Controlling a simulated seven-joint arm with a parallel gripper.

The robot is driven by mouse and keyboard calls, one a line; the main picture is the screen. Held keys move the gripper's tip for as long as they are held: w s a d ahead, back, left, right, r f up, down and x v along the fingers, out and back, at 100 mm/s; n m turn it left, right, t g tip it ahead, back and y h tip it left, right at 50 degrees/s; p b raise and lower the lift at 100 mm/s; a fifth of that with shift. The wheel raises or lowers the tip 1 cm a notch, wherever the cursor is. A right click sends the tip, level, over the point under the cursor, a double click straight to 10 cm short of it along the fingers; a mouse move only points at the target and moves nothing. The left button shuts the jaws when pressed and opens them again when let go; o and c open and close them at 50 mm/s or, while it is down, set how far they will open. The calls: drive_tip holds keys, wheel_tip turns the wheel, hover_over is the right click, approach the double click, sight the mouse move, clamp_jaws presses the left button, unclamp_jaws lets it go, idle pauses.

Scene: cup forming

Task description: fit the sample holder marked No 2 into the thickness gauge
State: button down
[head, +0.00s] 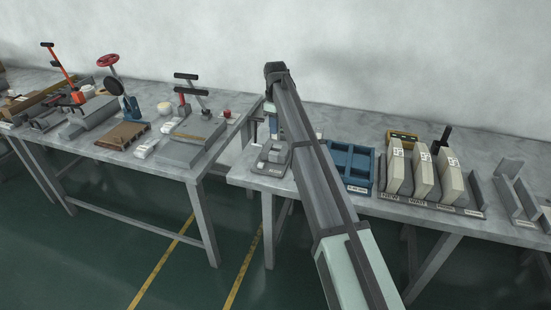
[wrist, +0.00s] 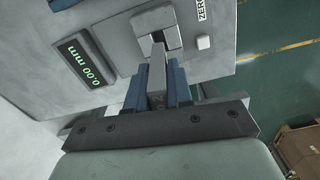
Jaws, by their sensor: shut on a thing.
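In the wrist view my gripper (wrist: 158,72) is shut on a narrow grey sample holder (wrist: 157,78) between its blue fingers. A small dark mark on the holder, near the gripper's base, looks like a 2. The holder's far end is at the pale slot plate (wrist: 167,36) of the thickness gauge (wrist: 128,22). I cannot tell how far it reaches into the slot. The gauge's green display (wrist: 85,60) reads 0.00 mm. In the head view the gauge (head: 271,158) stands at the left end of the right bench, partly behind my arm, which hides most of the gripper.
A blue compartment tray (head: 350,165) stands right of the gauge. Several cream boxes (head: 422,172) and grey stands (head: 517,190) are farther right. The left bench holds lever presses (head: 130,108) and a wooden pallet (head: 122,134). A white button (wrist: 203,42) sits beside the slot.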

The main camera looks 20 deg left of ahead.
sight(276, 147)
drive_tip(key=shift+f+n, duration=0.15)
drive_tip(key=shift+n, duration=0.65)
drive_tip(key=shift+f, duration=3.85)
drive_tip(key=shift+f, duration=0.5)
drive_tip(key=shift+s+f, duration=0.1)
drive_tip(key=shift+f, duration=0.05)
drive_tip(key=c, duration=1)
unclamp_jaws()
drive_tip(key=shift+s+d+f, duration=0.1)
drive_tip(key=shift+s, duration=0.2)
drive_tip(key=r, duration=1.3)
drive_tip(key=shift+w+r, duration=0.25)
drive_tip(key=shift+w, duration=0.15)
drive_tip(key=shift+s, duration=0.1)
